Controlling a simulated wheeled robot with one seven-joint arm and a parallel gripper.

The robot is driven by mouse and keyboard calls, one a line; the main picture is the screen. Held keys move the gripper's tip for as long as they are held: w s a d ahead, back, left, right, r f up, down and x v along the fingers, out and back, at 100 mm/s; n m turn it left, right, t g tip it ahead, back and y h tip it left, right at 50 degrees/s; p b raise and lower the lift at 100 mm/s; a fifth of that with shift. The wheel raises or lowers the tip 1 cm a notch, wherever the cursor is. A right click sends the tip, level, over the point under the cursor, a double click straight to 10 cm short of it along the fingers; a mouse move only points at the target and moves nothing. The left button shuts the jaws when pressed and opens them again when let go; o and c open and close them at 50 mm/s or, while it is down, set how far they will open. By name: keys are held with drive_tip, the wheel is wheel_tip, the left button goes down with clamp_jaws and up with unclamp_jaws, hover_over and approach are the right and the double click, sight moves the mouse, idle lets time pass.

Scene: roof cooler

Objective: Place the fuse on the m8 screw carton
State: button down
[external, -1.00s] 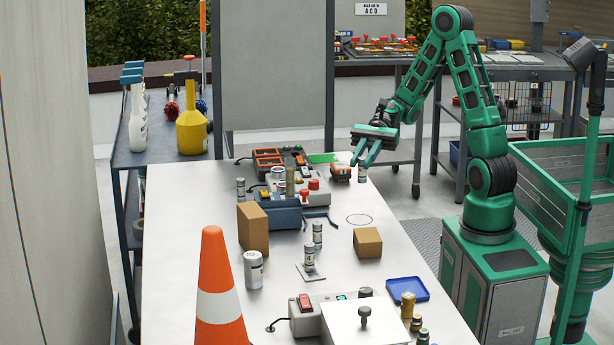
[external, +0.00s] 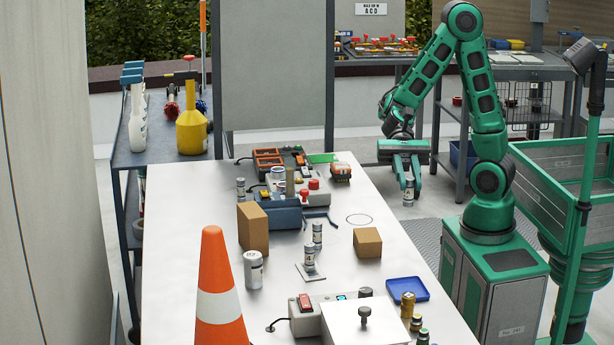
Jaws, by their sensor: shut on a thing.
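My gripper (external: 407,181) is shut on a fuse (external: 408,191), a small white cylinder with dark bands. It holds the fuse upright, pointing down, in the air to the right of the table's right edge in the picture. Two plain brown cartons stand on the table: a small one (external: 368,243) right of the middle, and a taller one (external: 252,229) on the left. No print is readable, so I cannot tell which is the m8 screw carton. The tops of both cartons are bare. The gripper is apart from both, above and right of the small one in the picture.
Similar cylinders (external: 317,235) stand mid-table, one on a small plate. A white can (external: 253,270), an orange cone (external: 219,292), a blue tray (external: 407,290) and grey devices (external: 303,190) are also there. The white table (external: 345,205) is clear around the small carton.

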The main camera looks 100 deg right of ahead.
drive_tip(key=shift+w+d+f, duration=1.2)
drive_tip(key=shift+d+f, duration=0.2)
drive_tip(key=shift+f, duration=0.4)
drive_tip(key=shift+w+d+f, duration=1.25)
drive_tip(key=shift+d+f, duration=0.15)
drive_tip(key=shift+f, duration=0.45)
drive_tip(key=shift+w+d+f, duration=1.2)
drive_tip(key=shift+d+f, duration=0.2)
drive_tip(key=shift+f, duration=0.4)
drive_tip(key=shift+f, duration=0.15)
drive_tip(key=c, duration=1.6)
unclamp_jaws()
drive_tip(key=v, duration=1.2)
drive_tip(key=shift+w+r, duration=0.1)
drive_tip(key=shift+r, duration=0.15)
drive_tip(key=shift+f, duration=0.1)
